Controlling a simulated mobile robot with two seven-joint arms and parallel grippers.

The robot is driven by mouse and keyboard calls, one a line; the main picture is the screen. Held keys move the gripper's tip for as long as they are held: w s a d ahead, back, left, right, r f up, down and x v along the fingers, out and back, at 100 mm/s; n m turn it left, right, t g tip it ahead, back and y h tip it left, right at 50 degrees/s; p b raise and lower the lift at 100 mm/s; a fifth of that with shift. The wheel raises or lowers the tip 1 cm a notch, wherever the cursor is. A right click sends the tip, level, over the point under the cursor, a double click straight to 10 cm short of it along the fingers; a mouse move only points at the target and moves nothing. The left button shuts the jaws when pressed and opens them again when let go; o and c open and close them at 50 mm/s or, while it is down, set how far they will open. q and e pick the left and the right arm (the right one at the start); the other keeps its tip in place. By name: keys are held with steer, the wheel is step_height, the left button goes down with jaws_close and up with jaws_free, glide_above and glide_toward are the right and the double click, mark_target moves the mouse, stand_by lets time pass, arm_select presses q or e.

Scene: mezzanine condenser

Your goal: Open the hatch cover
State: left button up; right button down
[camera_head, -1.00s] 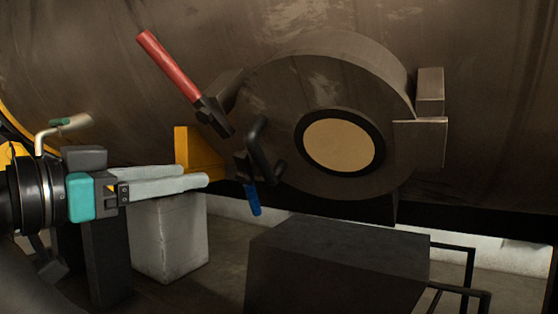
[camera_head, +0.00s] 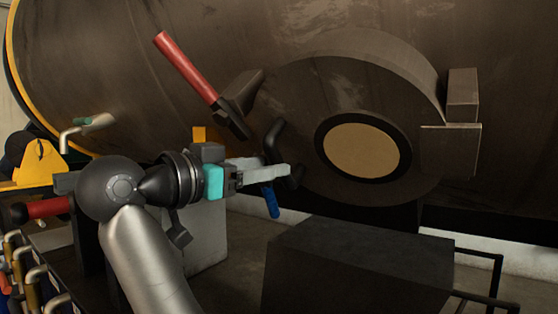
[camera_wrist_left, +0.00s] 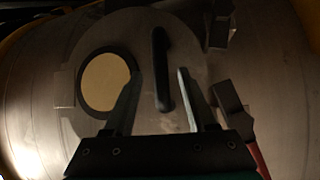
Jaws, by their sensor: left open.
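The round hatch cover (camera_head: 310,100) sits on the side of the large dark tank, with a tan disc in a black ring on its face. It appears closed against the tank. A black bar handle (camera_head: 272,138) stands out at its left side. My left gripper (camera_head: 286,170) is open at the lower part of this handle. In the left wrist view the handle (camera_wrist_left: 160,55) runs between the open fingers (camera_wrist_left: 158,78), with a gap on both sides. I cannot tell whether the fingertips reach past it. My right gripper is out of view.
A red-handled lever (camera_head: 186,68) is at the upper left of the cover. A blue-tipped lever (camera_head: 270,202) hangs just below my left fingers. A hinge-like block (camera_head: 462,95) is at the right. A dark box (camera_head: 355,270) stands below, with a black rail at its right.

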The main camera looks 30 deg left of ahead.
arm_select(q)
steer(key=shift+x, duration=2.05)
steer(key=shift+c, duration=0.4)
jaws_close()
